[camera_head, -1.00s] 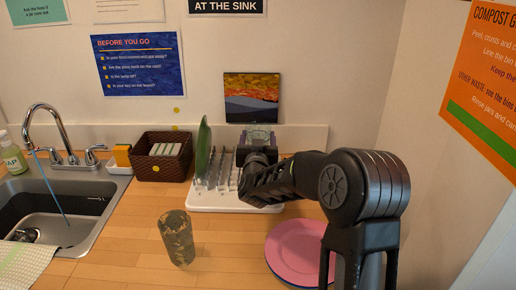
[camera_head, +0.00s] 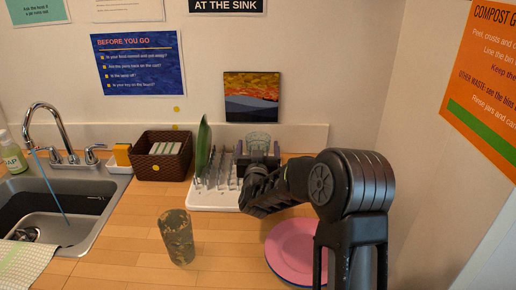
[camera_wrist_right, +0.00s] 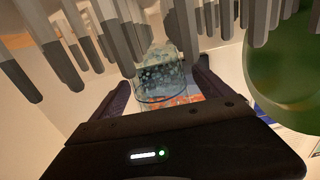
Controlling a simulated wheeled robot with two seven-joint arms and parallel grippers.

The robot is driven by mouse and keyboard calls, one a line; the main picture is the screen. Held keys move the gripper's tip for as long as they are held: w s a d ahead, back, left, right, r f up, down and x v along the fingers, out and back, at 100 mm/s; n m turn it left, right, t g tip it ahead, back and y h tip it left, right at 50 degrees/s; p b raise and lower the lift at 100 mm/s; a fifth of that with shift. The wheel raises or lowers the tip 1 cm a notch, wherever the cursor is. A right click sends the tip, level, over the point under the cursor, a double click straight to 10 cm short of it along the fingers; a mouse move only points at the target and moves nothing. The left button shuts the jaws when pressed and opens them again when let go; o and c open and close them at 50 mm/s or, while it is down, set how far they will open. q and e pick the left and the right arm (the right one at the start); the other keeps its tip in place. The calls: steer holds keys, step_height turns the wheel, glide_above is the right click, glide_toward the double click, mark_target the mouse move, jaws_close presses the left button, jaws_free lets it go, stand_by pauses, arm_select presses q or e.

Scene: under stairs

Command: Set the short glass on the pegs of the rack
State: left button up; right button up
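The short glass (camera_head: 261,141) is clear and pale green, at the right end of the white dish rack (camera_head: 212,206). In the right wrist view the glass (camera_wrist_right: 162,80) stands between the two fingers, with a narrow gap beside it. My right gripper (camera_head: 259,152) is open around the glass, one finger on each side. The grey pegs (camera_wrist_right: 115,40) show close by in the wrist view. The glass's lower part is hidden in the head view, so I cannot tell how it sits on the pegs. My left gripper is not in view.
A green plate (camera_head: 203,145) stands in the rack's left part. A tall patterned glass (camera_head: 177,238) stands on the wooden counter. A brown basket (camera_head: 161,168) and the sink (camera_head: 60,215) are at the left.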

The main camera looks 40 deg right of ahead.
steer(key=shift+r, duration=0.15)
steer(key=b+v, duration=0.1)
steer(key=v, duration=1.1)
steer(key=shift+b, duration=0.35)
